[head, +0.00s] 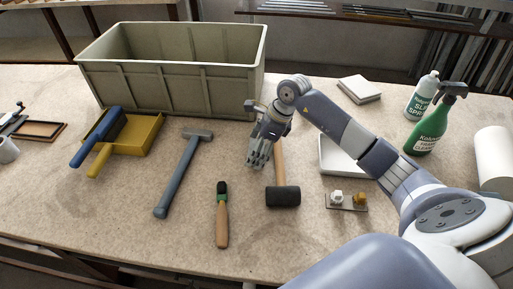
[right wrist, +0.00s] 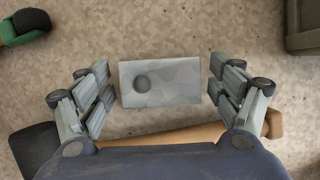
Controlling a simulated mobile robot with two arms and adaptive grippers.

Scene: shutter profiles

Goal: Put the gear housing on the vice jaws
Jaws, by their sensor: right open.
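In the right wrist view a light grey rectangular block (right wrist: 160,82) with a dark round spot lies between my right fingers; it looks like the gear housing. The fingers are open on both sides of it, with a gap on each side. In the head view my right gripper (head: 258,158) points down over the table, left of the mallet handle, and hides the block. I cannot make out any vice jaws. My left gripper is not in view.
A mallet (head: 283,196) lies just right of the gripper; its handle also runs below the block in the wrist view (right wrist: 180,135). A green-collared brush (head: 222,225), a hammer (head: 178,178) and a yellow dustpan (head: 135,134) lie left. A crate (head: 160,85) stands behind.

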